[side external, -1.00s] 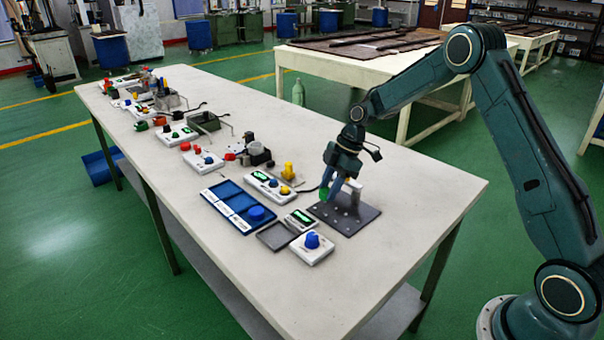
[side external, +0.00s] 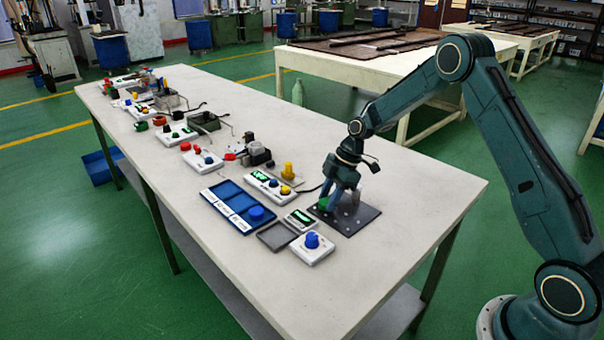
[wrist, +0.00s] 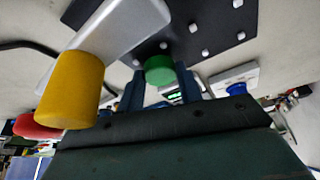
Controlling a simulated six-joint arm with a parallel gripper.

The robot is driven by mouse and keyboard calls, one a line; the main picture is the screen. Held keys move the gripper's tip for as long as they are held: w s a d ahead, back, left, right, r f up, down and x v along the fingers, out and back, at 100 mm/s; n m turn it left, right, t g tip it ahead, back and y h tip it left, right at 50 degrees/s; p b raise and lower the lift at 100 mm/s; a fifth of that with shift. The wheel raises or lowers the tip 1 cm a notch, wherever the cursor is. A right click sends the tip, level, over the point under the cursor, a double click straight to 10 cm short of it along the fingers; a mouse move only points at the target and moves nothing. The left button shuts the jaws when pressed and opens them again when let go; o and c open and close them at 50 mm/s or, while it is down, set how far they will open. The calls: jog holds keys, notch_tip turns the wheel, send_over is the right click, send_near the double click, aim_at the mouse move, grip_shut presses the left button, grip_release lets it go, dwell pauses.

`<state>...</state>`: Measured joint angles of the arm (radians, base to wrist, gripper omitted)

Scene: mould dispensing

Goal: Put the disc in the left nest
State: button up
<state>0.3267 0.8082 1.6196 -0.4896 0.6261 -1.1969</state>
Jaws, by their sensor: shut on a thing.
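My gripper (wrist: 160,90) is shut on a green round piece (wrist: 159,70), held between its two blue fingers. In the side view the green piece (side external: 323,204) is low over the dark plate's left part; I cannot tell whether it touches the plate. A blue tray (side external: 212,199) with compartments lies left of my gripper. Its left compartment (side external: 227,191) looks empty.
The dark plate (side external: 357,219) carries small silver studs. A yellow cylinder (wrist: 70,90) stands close left of my gripper in the wrist view. Boxes with a blue knob (side external: 312,240) and a green display (side external: 299,218) and an empty grey tray (side external: 276,237) are near.

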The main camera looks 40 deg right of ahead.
jog(key=shift+f, duration=0.35)
dwell(0.7)
jog(key=o, duration=1)
jog(key=shift+r, duration=0.1)
jog(key=shift+r, duration=3.4)
jog(key=shift+r, duration=0.15)
